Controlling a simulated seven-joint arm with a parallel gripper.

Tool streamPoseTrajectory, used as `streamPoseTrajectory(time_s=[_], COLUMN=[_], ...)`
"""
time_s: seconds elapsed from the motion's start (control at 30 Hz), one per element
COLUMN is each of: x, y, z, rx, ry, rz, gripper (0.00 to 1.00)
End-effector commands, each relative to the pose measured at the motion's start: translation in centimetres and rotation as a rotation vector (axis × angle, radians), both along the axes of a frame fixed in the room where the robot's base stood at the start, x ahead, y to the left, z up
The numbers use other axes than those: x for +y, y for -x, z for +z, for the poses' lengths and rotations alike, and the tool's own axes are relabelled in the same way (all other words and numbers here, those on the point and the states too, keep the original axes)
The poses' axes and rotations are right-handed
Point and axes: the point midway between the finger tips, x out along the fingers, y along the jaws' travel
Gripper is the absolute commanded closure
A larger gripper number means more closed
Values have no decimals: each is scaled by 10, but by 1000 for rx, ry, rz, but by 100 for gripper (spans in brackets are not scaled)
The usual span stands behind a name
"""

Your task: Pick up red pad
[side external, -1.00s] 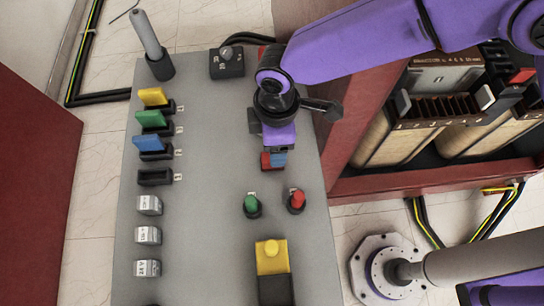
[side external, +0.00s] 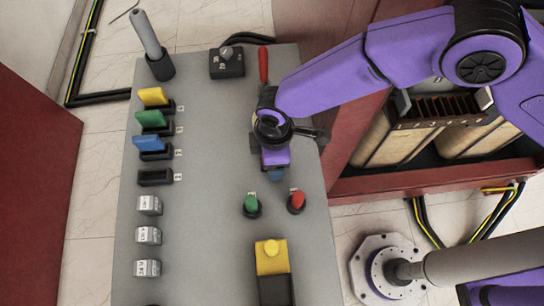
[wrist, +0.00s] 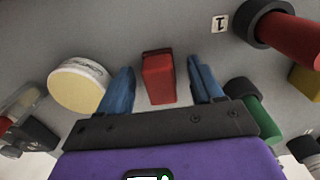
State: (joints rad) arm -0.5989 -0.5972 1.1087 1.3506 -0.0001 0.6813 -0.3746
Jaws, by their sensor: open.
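The red pad (wrist: 159,80) is a small upright red block in a dark holder on the grey panel (side external: 205,230). In the wrist view it stands between the two blue fingers of my gripper (wrist: 161,68), with a gap on each side. The fingers are apart and do not appear to touch it. In the side view my gripper (side external: 275,174) points down over the panel and hides most or all of the pad.
Yellow (side external: 153,97), green (side external: 149,119) and blue (side external: 147,143) pads stand in slots at left, above an empty slot (side external: 155,178). A green button (side external: 251,204) and a red button (side external: 297,201) are close below my gripper. A red-handled lever (side external: 263,65) stands behind.

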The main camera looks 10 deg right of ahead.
Motion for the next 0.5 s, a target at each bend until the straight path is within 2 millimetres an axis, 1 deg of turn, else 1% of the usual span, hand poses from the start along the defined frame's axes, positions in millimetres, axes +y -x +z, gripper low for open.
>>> streamPoseTrajectory(time_s=[0.03,0.07,0.1,0.17,0.2,0.23,0.5], x=[0,0,0,0,0,0,0], y=[0,0,0,0,0,0,0], z=[0,0,0,0,0,0,1], rx=[0,0,0,0,0,0,0], ry=[0,0,0,0,0,1,0], rz=[0,0,0,0,0,0,0], gripper=[34,44,57,76,89,94,94])
